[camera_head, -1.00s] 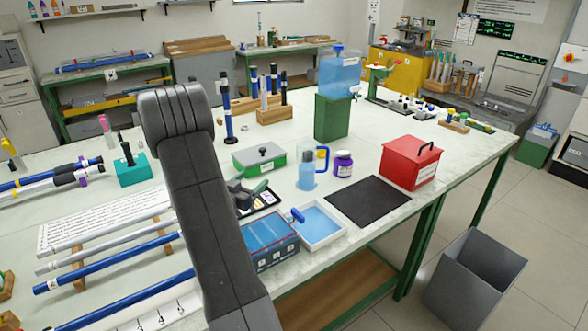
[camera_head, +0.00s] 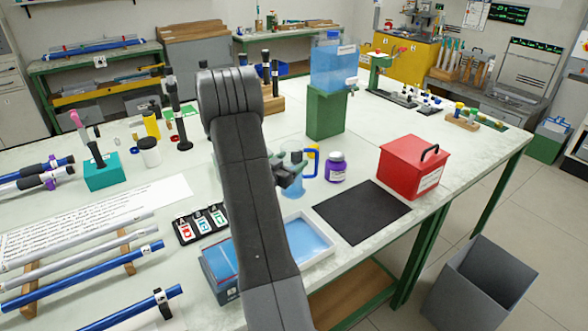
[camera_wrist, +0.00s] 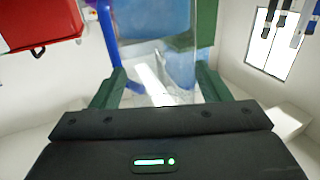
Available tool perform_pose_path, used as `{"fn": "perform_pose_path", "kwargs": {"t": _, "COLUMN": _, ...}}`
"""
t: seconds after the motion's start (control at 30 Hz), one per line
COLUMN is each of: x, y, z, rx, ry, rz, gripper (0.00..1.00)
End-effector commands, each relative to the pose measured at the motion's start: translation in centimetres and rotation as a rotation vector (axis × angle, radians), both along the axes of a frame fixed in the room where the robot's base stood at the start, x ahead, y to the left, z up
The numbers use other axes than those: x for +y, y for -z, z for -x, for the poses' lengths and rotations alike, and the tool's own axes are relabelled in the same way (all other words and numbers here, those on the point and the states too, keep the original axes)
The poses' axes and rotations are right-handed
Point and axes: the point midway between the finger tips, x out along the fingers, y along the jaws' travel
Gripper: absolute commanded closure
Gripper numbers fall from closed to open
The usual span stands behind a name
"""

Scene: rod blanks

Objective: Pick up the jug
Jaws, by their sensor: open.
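The jug (camera_head: 297,158) is a clear bluish vessel with a yellow and blue handle, upright on the bench. My gripper (camera_head: 290,180) is at the jug, partly covering it in the head view. In the wrist view the two green fingers of my gripper (camera_wrist: 160,82) stand apart, with the jug's clear body in front of or between them. I cannot tell whether either finger touches the jug.
A purple-labelled jar (camera_head: 336,167) stands right of the jug. A black mat (camera_head: 362,210), a red box (camera_head: 412,168) and a white tray with blue inside (camera_head: 325,255) lie around it. A blue water tank (camera_head: 333,70) on a green stand (camera_head: 325,112) is behind.

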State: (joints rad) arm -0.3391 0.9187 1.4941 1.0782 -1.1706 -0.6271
Motion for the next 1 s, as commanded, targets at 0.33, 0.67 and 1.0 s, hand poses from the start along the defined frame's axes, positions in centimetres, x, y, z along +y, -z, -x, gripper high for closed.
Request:
{"fn": "perform_pose_path", "kwargs": {"t": 0.33, "x": -2.0, "y": -0.1, "z": -2.8, "rx": -0.001, "ry": -0.001, "rz": 0.001, "gripper": 0.31}}
{"fn": "perform_pose_path", "kwargs": {"t": 0.67, "x": -2.0, "y": -0.1, "z": -2.7, "rx": -0.001, "ry": 0.0, "rz": 0.001, "gripper": 0.74}}
{"fn": "perform_pose_path", "kwargs": {"t": 1.0, "x": -2.0, "y": -1.0, "z": -2.8, "rx": -0.003, "ry": 0.0, "rz": -0.001, "gripper": 0.74}}
